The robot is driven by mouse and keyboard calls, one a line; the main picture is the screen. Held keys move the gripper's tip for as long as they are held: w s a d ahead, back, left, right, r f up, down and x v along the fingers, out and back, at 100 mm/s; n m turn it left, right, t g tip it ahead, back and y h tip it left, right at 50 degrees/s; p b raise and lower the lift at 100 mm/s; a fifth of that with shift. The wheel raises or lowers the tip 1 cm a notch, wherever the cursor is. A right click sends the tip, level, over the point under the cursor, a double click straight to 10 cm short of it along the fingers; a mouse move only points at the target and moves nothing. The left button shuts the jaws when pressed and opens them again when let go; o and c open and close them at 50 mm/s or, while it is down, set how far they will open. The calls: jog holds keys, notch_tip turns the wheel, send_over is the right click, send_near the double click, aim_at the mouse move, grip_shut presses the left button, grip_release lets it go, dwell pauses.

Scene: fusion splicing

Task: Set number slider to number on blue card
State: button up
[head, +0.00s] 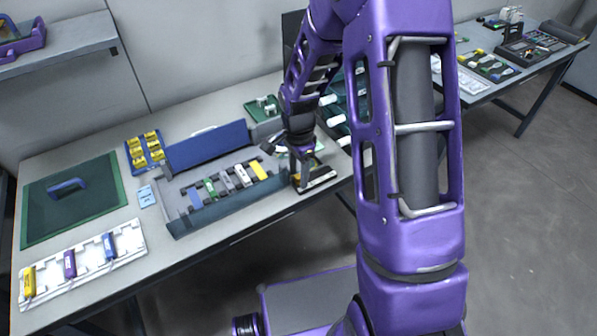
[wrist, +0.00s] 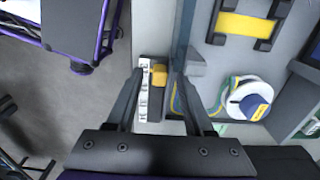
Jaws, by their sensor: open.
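The blue card (head: 147,195) lies flat on the table, left of the grey-blue case; its number is too small to read. The number slider shows in the wrist view as a dark base with a white number strip (wrist: 144,97) and a yellow knob (wrist: 159,75). The knob is near the far end of the strip. My gripper (wrist: 160,80) is open, with its fingers on either side of the slider and the knob between the fingertips. I cannot tell whether either finger touches it. In the head view my gripper (head: 301,168) is low at the table's front edge, right of the case.
The open case (head: 186,222) holds several coloured pieces. A white tray (head: 95,252) with coloured holders, a green mat (head: 105,180) and a blue rack of yellow items (head: 130,150) are left. In the wrist view a white spool (wrist: 246,100) lies right of the gripper.

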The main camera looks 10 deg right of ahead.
grip_shut()
dwell(1.3)
